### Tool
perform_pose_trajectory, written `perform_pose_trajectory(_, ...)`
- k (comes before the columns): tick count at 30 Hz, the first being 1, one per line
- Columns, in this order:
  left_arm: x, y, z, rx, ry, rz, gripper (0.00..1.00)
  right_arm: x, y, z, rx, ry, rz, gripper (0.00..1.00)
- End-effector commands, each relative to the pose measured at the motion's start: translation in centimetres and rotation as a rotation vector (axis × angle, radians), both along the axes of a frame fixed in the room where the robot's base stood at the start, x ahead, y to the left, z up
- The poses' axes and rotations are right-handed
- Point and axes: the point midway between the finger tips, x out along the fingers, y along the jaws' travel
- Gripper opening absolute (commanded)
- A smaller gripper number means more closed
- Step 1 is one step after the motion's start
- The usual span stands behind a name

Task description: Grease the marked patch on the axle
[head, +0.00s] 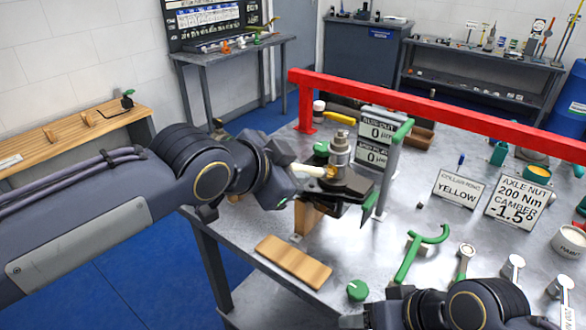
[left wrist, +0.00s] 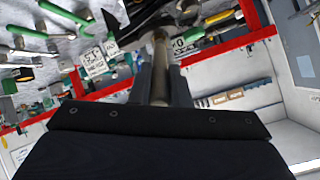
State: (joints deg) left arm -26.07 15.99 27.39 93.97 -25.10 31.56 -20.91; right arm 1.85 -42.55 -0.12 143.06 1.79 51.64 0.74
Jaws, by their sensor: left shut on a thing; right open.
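My left gripper (head: 290,174) is shut on a slim cream-coloured stick-like tool (head: 310,170), probably a grease brush. The tool's far end reaches the lower part of the upright metal axle (head: 339,152); I cannot tell whether it touches. In the left wrist view the tool (left wrist: 160,72) runs away from between the fingers. The axle stands on a dark block (head: 348,188) near the table's left side. The marked patch cannot be made out clearly. My right gripper (head: 382,315) is at the bottom edge, partly cut off, open, apart from the axle.
A display stand with green posts (head: 377,130) stands right behind the axle. A red rail (head: 430,105) crosses the table's back. A wooden block (head: 293,262), a green hook tool (head: 415,252), a green knob (head: 357,290) and sign cards (head: 516,202) are on the metal table.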

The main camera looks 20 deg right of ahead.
Motion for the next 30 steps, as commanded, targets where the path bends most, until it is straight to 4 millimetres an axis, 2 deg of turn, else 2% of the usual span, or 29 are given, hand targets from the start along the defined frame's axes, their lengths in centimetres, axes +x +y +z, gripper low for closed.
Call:
perform_pose_trajectory(6, -0.1, 0.0, 1.6, -0.003, -0.002, 0.0, 0.0, 0.0, 0.0, 1.3, 0.0, -0.001, 0.0, 0.6)
perform_pose_trajectory(16, 0.0, -0.1, 0.0, -0.002, -0.001, -0.001, 0.0, 0.0, 0.0, -0.2, 0.0, 0.0, 0.0, 0.6)
perform_pose_trajectory(24, -0.1, 0.1, 1.6, -0.003, -0.002, 0.0, 0.0, 0.0, 0.0, 1.2, 0.0, -0.001, 0.0, 0.6)
perform_pose_trajectory(30, -0.1, 0.1, 1.5, -0.002, -0.001, 0.0, 0.0, 0.0, 0.0, 1.0, 0.0, -0.001, 0.0, 0.6)
